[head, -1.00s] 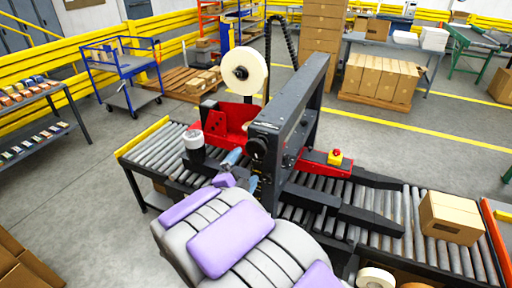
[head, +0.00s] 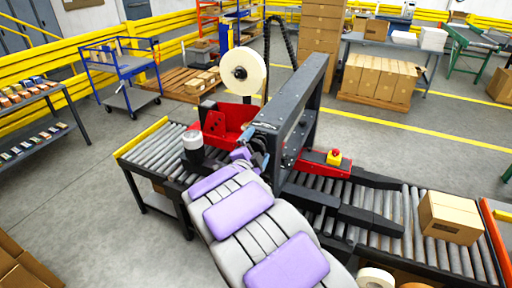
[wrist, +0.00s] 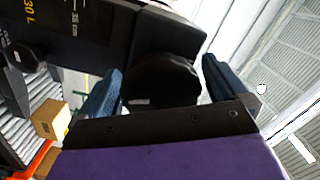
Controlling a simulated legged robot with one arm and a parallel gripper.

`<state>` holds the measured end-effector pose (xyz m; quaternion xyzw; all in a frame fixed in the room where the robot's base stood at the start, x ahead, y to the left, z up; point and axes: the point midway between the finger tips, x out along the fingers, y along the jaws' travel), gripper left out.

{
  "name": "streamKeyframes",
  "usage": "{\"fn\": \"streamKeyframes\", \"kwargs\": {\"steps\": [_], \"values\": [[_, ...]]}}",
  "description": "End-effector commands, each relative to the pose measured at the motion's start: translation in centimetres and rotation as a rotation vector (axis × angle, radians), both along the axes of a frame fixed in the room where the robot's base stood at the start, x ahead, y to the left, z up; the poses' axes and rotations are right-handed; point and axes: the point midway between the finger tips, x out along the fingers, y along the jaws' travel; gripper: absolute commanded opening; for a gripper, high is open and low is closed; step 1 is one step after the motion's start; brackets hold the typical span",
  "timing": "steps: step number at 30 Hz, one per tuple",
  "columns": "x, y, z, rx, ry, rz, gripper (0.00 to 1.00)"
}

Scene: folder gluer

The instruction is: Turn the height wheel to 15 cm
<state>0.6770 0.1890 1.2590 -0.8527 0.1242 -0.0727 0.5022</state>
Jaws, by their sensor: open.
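The height wheel is a black round knob (wrist: 160,82) on the dark side plate of the machine (head: 308,92). In the wrist view it sits between the two blue fingers of my gripper (wrist: 161,70), which are open on either side, with no clear contact visible. In the head view my gripper (head: 257,142) is at the machine's near face and hides the wheel. A printed scale (wrist: 75,20) with "cm" marks shows on the plate at the upper left of the wrist view; its reading is too small to tell.
A second black knob (wrist: 20,57) is left of the wheel. A roller conveyor (head: 160,155) runs through the machine, with a carton (head: 449,217) at its right end.

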Motion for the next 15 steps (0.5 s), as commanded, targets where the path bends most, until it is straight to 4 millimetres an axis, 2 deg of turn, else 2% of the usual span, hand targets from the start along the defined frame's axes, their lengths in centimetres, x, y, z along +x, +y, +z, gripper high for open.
{"fn": "streamKeyframes", "kwargs": {"steps": [4,15], "values": [[-0.01,0.0,-0.01,0.0,0.0,0.0,0.98],[-0.03,-0.03,-0.03,0.0,0.001,0.0,0.63]]}}
